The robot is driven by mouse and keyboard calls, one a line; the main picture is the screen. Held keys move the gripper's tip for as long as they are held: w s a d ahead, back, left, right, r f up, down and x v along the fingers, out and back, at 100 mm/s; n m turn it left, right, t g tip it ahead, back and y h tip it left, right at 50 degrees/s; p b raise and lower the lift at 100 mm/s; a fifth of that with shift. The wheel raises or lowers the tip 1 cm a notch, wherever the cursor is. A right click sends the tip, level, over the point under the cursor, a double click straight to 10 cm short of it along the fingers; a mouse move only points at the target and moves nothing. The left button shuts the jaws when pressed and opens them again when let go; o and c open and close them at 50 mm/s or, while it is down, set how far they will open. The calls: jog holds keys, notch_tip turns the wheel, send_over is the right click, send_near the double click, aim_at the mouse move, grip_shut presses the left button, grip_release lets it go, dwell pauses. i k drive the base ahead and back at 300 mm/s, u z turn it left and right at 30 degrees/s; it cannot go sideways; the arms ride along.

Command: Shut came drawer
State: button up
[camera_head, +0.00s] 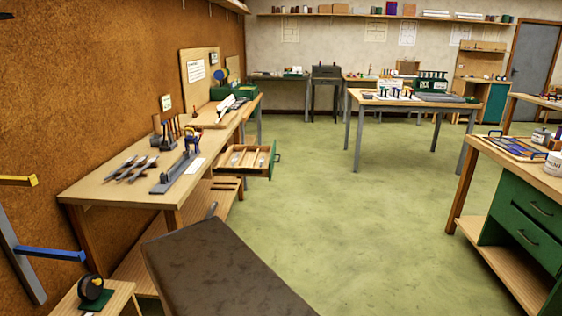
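The came drawer (272,160) is pulled out to the right from under the long wooden bench on the left. Its front is green with a dark handle on the outer face. Its inside is pale wood, with long strips or dividers lying in it. The drawer stands well out past the bench edge. My gripper is not in view, so I cannot see whether it is open or shut.
The left workbench (108,190) carries tools and a grey clamp-like device (176,174). Green floor (330,220) is clear right of the drawer. A table (365,97) stands beyond, and a green-drawered cabinet (535,215) at right. A dark slab (220,265) fills the lower foreground.

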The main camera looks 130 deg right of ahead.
aim_at(247, 164)
jog(key=z, duration=0.8)
jog(key=k, duration=2.8)
jog(key=z, duration=1)
